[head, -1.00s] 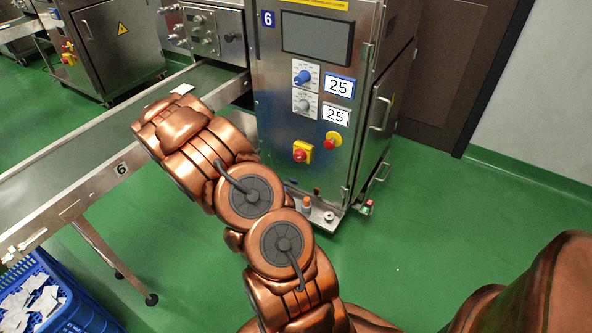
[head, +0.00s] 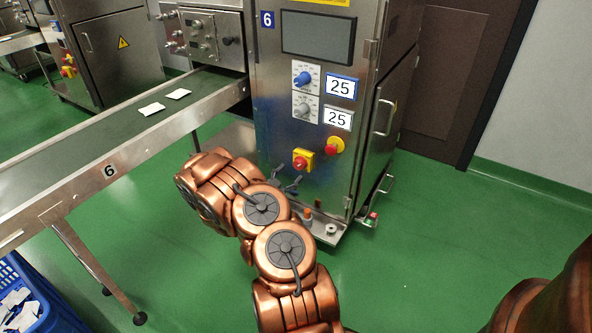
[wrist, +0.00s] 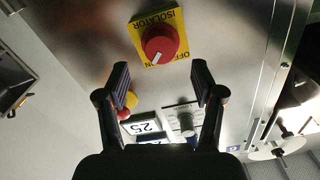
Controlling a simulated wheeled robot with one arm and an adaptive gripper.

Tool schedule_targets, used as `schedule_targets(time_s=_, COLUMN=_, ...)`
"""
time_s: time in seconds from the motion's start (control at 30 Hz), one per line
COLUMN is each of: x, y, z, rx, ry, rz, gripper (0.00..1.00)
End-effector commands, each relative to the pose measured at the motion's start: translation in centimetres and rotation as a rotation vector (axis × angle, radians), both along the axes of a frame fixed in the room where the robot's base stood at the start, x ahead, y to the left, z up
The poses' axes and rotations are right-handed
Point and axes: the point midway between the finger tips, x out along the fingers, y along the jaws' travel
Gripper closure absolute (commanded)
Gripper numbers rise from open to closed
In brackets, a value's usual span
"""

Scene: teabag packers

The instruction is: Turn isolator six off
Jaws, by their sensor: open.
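The isolator, a red knob on a yellow square plate, sits low on the front of the steel machine marked 6 (head: 267,20). In the head view the isolator (head: 304,160) is just above my gripper (head: 287,184). In the wrist view, which is upside down, the isolator (wrist: 160,44) shows the words ISOLATOR, OFF and ON. The white mark on its knob points to ON. My gripper (wrist: 161,78) is open and empty. Its two dark fingers point toward the panel, with the knob beyond the gap between them and apart from both.
A red button on a round yellow base (head: 334,146) is right of the isolator. Two dials with displays reading 25 (head: 340,87) are above. A conveyor (head: 60,160) carrying white packets and a blue crate (head: 40,300) are at left. Green floor is clear at right.

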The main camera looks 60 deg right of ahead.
Motion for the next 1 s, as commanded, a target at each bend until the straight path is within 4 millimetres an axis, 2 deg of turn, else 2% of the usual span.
schedule_targets(time_s=0.3, x=0.1, y=-3.4, z=-0.1, rx=-0.002, ry=-0.004, rz=-0.001, gripper=0.33)
schedule_targets(time_s=0.5, x=0.2, y=-4.6, z=-0.1, rx=0.000, ry=-0.002, rz=0.000, gripper=0.33)
schedule_targets(time_s=0.9, x=0.3, y=-5.0, z=0.0, rx=0.001, ry=0.000, rz=0.001, gripper=0.33)
schedule_targets(time_s=1.0, x=0.3, y=-5.0, z=0.0, rx=0.001, ry=0.000, rz=0.001, gripper=0.41)
